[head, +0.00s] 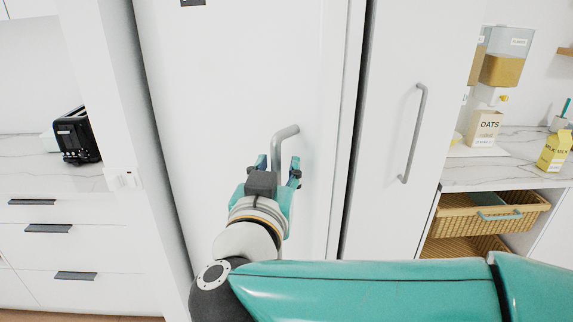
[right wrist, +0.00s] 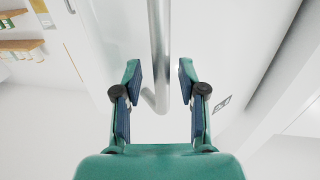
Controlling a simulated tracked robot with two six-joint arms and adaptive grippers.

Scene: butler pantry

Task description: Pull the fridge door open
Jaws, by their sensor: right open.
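The white fridge door (head: 220,90) fills the middle of the head view and looks shut. Its grey bar handle (head: 283,137) stands upright on the door; its lower part is hidden behind my gripper. My right gripper (head: 277,165) is open at the handle, with one finger on each side of it in the picture. In the right wrist view, the handle (right wrist: 159,50) runs down between the two open fingers (right wrist: 160,85), with a gap on both sides, so I see no grip on it. My left gripper is not in view.
A tall white panel with its own grey handle (head: 415,135) stands right of the fridge door. A black toaster (head: 77,135) sits on the left counter. Wicker baskets (head: 490,215), an oats box (head: 484,127) and a milk carton (head: 555,150) are at the right.

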